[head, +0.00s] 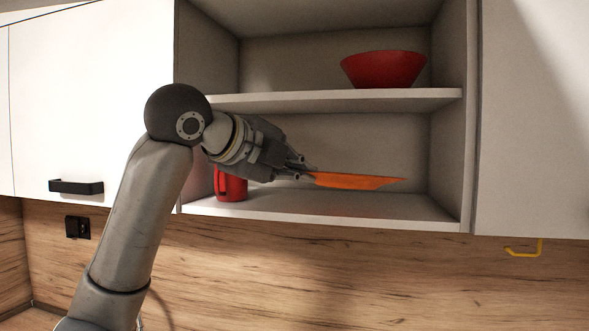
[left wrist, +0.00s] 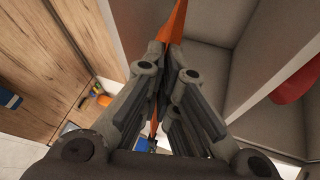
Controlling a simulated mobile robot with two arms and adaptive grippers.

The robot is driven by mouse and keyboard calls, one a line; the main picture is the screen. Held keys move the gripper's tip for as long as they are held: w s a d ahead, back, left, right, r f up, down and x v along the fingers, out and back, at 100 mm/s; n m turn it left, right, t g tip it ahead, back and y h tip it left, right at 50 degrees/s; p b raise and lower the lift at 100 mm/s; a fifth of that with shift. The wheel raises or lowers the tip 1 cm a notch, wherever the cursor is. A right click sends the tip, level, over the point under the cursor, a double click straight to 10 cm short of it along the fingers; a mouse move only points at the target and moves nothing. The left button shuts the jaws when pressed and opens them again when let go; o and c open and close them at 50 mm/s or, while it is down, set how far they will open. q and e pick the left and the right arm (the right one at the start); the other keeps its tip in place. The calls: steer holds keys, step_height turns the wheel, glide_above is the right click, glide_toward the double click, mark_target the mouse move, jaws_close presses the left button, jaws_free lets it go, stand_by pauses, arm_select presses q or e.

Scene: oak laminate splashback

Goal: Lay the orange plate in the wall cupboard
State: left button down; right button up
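The orange plate (head: 358,181) is inside the open wall cupboard, a little above the lower shelf (head: 330,208), seen nearly edge-on. My left gripper (head: 308,174) is shut on the plate's left edge and holds it roughly level. In the left wrist view the plate (left wrist: 173,22) shows as an orange strip between the fingers of my left gripper (left wrist: 160,55). A gap shows between the plate and the lower shelf. My right gripper is in neither view.
A red mug (head: 231,186) stands on the lower shelf at the left, behind and below my left gripper. A red bowl (head: 384,69) stands on the upper shelf (head: 330,100). The lower shelf's right part is clear. A closed white door (head: 90,110) is at the left.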

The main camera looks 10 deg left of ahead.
arm_select(q)
steer(key=x, duration=0.3)
steer(key=shift+w+d+r, duration=0.15)
steer(key=shift+w+d, duration=0.05)
steer(key=x, duration=0.3)
steer(key=shift+w+r+p, duration=0.1)
steer(key=shift+r+p, duration=0.15)
steer(key=shift+p, duration=0.15)
steer(key=shift+w, duration=0.25)
steer(key=shift+w+d+f+p, duration=0.1)
steer(key=shift+w+d+p, duration=0.25)
steer(key=shift+w, duration=0.25)
steer(key=x, duration=0.3)
steer(key=shift+w+d+p, duration=0.2)
steer(key=shift+w+p, duration=0.15)
steer(key=shift+w, duration=0.05)
steer(key=shift+x, duration=1)
steer(key=shift+w+d+f, duration=0.2)
steer(key=shift+w+f, duration=0.05)
steer(key=shift+w, duration=0.25)
steer(key=shift+w+d+f, duration=0.1)
steer(key=shift+w, duration=0.15)
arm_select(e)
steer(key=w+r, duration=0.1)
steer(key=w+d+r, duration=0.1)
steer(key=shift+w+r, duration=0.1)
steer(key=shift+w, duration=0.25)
